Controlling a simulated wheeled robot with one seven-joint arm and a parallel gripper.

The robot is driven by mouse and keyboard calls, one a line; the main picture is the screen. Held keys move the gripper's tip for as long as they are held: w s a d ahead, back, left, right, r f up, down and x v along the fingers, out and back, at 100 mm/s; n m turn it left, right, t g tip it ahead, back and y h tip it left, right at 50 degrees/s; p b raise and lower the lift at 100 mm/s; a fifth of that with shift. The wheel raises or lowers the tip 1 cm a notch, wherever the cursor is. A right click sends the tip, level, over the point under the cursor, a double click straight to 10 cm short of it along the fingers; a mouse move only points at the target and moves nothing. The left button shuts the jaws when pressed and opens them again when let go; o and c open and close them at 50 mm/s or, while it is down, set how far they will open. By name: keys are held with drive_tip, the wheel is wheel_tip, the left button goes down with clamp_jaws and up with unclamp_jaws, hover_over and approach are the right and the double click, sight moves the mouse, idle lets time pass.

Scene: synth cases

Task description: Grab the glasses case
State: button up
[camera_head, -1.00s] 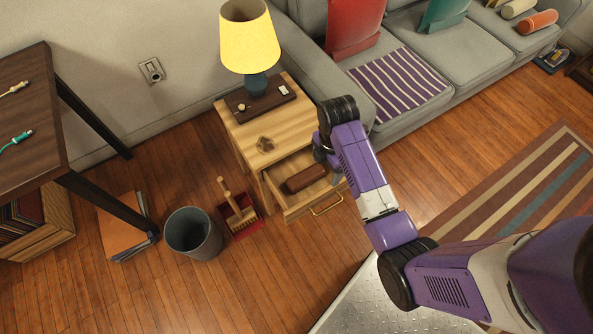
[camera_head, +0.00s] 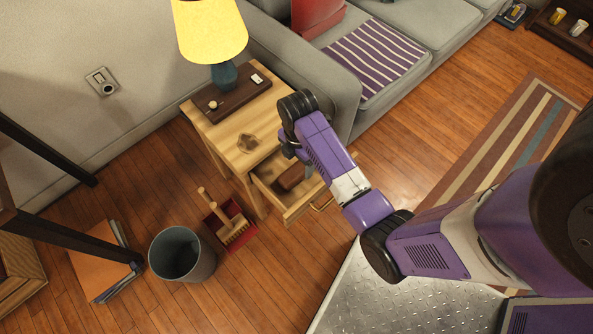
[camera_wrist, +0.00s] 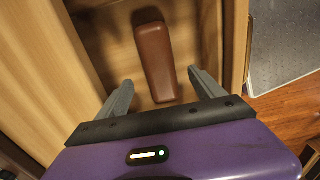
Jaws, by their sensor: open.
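The glasses case is a long brown box with rounded edges, lying in the open drawer (camera_head: 263,187) of the wooden side table. In the wrist view the glasses case (camera_wrist: 155,58) lies lengthwise, a little tilted, ahead of my gripper (camera_wrist: 163,90). My gripper is open and empty, with its two grey fingers apart. The near end of the case appears between the fingertips in that view, without visible contact. In the head view my arm reaches over the drawer, and my gripper and arm hide part of the case (camera_head: 287,178).
The side table (camera_head: 228,130) bears a yellow lamp (camera_head: 212,40) on a dark tray. The grey sofa (camera_head: 330,75) stands close on the right. A bin (camera_head: 182,253), a dustpan with brush (camera_head: 231,228) and folders (camera_head: 100,262) are on the floor. Drawer walls flank my gripper.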

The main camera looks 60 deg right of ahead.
sight(298, 169)
drive_tip(key=f+b, duration=0.2)
drive_tip(key=f, duration=0.4)
drive_tip(key=shift+d, duration=0.2)
drive_tip(key=c, duration=1.5)
drive_tip(key=shift+r, duration=0.15)
